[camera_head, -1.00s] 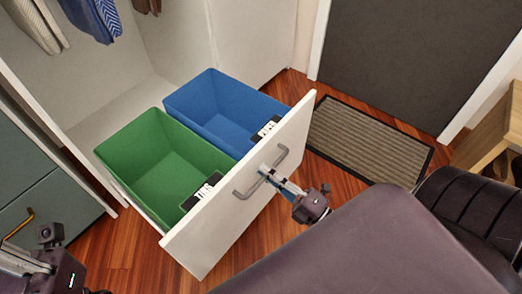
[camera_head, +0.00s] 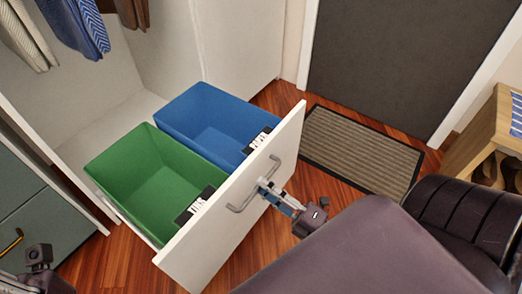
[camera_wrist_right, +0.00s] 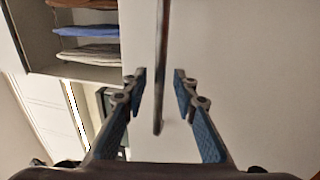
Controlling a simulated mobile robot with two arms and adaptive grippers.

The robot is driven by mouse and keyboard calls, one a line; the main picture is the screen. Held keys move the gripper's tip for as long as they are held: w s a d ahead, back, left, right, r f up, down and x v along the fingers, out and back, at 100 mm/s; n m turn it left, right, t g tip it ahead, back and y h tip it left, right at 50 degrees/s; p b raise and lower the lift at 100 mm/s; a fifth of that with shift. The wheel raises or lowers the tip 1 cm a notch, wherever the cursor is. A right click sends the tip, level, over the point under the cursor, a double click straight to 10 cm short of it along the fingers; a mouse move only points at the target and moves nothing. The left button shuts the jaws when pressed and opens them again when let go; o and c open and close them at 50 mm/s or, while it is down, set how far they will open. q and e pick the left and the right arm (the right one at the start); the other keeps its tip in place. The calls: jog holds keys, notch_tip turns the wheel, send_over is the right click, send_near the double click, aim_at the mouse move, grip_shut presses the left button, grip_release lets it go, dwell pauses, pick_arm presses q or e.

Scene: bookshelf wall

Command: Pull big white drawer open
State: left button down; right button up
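The big white drawer (camera_head: 232,225) stands pulled out from the cabinet in the head view, with a grey bar handle (camera_head: 238,208) on its front. It holds a green bin (camera_head: 150,180) and a blue bin (camera_head: 210,125). My right gripper (camera_head: 265,186) is at the handle. In the right wrist view its two fingers (camera_wrist_right: 160,92) are apart, with the handle bar (camera_wrist_right: 161,60) between them and a gap on each side. My left gripper's arm end shows at the lower left of the head view; its fingertips are largely cut off.
A grey-green cabinet (camera_head: 30,215) with a brass handle stands left of the drawer. A doormat (camera_head: 362,150) lies before a dark door (camera_head: 400,60). A wooden bench (camera_head: 490,140) is at the right. Clothes hang above.

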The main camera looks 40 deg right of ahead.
jog(key=v, duration=1)
jog(key=shift+s, duration=0.2)
